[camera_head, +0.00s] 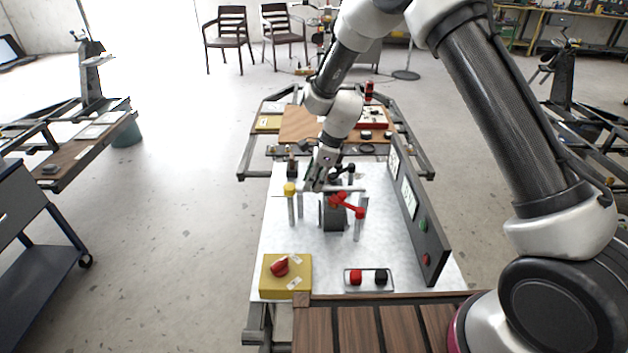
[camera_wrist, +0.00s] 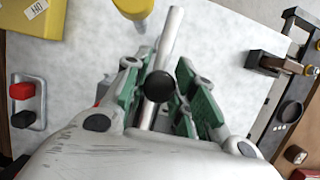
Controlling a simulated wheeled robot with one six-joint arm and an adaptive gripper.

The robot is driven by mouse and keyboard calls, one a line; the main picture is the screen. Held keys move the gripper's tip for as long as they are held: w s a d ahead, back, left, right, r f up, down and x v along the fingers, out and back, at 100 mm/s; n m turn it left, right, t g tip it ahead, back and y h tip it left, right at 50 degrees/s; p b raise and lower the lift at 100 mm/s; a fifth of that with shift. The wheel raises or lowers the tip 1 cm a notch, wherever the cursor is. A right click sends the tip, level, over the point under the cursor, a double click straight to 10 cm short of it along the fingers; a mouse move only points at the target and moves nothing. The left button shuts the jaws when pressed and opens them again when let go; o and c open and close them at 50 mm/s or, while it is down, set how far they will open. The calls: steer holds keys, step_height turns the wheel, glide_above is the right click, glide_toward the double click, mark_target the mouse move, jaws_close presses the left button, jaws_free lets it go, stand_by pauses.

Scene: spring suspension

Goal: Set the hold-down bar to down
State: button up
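The hold-down bar looks to be the pale rod (camera_head: 350,189) lying roughly level above the metal plate in the head view. In the wrist view a grey rod (camera_wrist: 172,38) with a black ball knob (camera_wrist: 159,86) runs between my fingers; I take it to be the same bar. My gripper (camera_head: 320,182) is over the bar's left part. In the wrist view my gripper (camera_wrist: 160,88) is open, with its green-padded fingers on either side of the rod and gaps visible beside it. The rod's lower end is hidden by my gripper body.
A yellow-capped post (camera_head: 290,189) stands close left of my gripper. A red lever (camera_head: 346,205) is just in front. A panel (camera_head: 418,218) walls the right side. A yellow box with a red knob (camera_head: 280,266) and two buttons (camera_head: 368,278) are at the front.

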steer(key=o, duration=0.3)
steer(key=shift+a+r, duration=0.1)
steer(key=shift+a, duration=0.15)
steer(key=shift+o, duration=0.8)
steer(key=shift+d, duration=0.1)
steer(key=v, duration=1.2)
